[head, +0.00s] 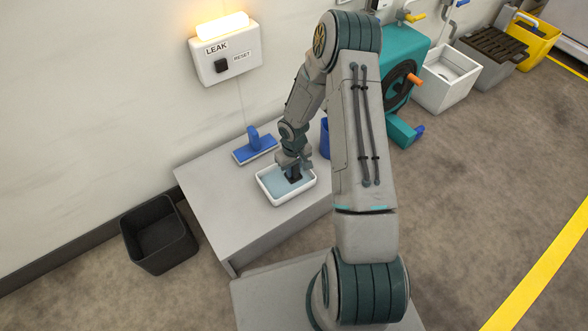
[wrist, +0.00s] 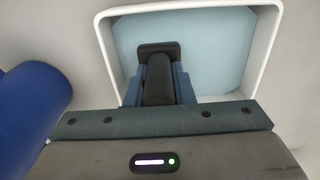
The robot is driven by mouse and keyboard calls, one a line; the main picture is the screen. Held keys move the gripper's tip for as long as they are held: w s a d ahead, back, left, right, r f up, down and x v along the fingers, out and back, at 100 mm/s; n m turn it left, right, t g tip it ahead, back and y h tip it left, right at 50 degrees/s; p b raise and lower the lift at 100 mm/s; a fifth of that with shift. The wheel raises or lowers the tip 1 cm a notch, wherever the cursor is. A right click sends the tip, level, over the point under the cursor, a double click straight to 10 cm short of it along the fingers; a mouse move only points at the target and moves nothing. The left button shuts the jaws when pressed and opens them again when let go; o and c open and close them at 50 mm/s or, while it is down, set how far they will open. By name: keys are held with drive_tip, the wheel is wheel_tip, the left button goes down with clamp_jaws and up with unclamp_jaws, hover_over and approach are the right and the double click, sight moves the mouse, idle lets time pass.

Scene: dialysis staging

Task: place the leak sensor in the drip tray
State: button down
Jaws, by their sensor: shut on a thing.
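The drip tray (head: 265,191) is a white, shallow, rectangular tray with a light blue inside, on the grey bench. Its rim (wrist: 272,40) fills the upper part of the wrist view. My gripper (head: 292,170) points down over the tray. It is shut on a dark, black piece with a stem, which I take to be the leak sensor (head: 294,179). In the wrist view the sensor (wrist: 158,72) sits between the blue-grey fingers of my gripper (wrist: 160,88), within the tray's outline. I cannot tell whether it touches the tray floor.
A blue pad with an upright handle (head: 255,150) lies behind the tray. A blue cylinder (head: 325,138) is partly hidden behind my arm. A black bin (head: 158,236) stands left of the bench (head: 220,215). A wall box marked LEAK (head: 225,60) has a lit orange lamp.

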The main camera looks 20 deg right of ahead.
drive_tip(key=shift+f, duration=0.1)
drive_tip(key=shift+f, duration=0.15)
drive_tip(key=c, duration=1.3)
unclamp_jaws()
drive_tip(key=shift+o, duration=0.2)
